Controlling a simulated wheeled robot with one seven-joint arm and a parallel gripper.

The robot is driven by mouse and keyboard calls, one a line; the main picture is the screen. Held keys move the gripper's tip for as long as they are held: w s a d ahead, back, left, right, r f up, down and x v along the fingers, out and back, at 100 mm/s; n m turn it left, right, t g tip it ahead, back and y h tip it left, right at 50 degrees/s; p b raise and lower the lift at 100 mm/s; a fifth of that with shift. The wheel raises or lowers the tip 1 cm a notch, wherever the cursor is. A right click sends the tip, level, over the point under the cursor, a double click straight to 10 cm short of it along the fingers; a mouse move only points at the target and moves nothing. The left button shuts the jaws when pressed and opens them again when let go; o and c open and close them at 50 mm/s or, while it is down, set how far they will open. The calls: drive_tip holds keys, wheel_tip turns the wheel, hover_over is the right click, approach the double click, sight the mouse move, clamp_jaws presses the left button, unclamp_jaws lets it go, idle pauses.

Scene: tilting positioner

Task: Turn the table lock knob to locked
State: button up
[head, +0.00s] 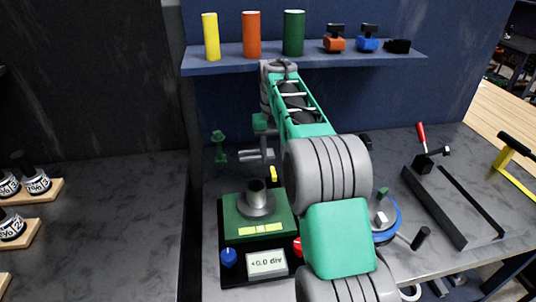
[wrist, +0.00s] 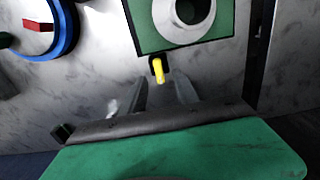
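The tilting positioner has a green table (head: 234,211) carrying a grey hollow cylinder (head: 257,203), above a dark base with a display reading about +0.0 div. A yellow knob (head: 273,174) stands at its far edge; it also shows in the wrist view (wrist: 157,71), on a dark mount. A blue knob (head: 228,257) and a red knob (head: 297,247), partly hidden by my arm, sit at the front. The frames do not label which knob is the table lock. My gripper (wrist: 160,86) is open, its fingers apart, with the yellow knob just beyond the fingertips and between their lines.
A blue round fixture (head: 395,219) stands right of the positioner, partly behind my arm. A red-handled clamp (head: 422,138) and a dark rail are farther right. A blue shelf (head: 225,65) with coloured cylinders is behind. A green item (head: 219,146) stands at the back left.

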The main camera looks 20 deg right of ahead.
sight(273, 171)
drive_tip(key=shift+w+d+f, duration=0.1)
drive_tip(key=shift+w+d, duration=0.2)
drive_tip(key=shift+w, duration=0.3)
drive_tip(key=shift+f, duration=0.25)
wheel_tip(273, 171, down, 7)
drive_tip(key=shift+d+p, duration=0.1)
drive_tip(key=shift+p, duration=0.25)
drive_tip(key=shift+c, duration=0.5)
clamp_jaws()
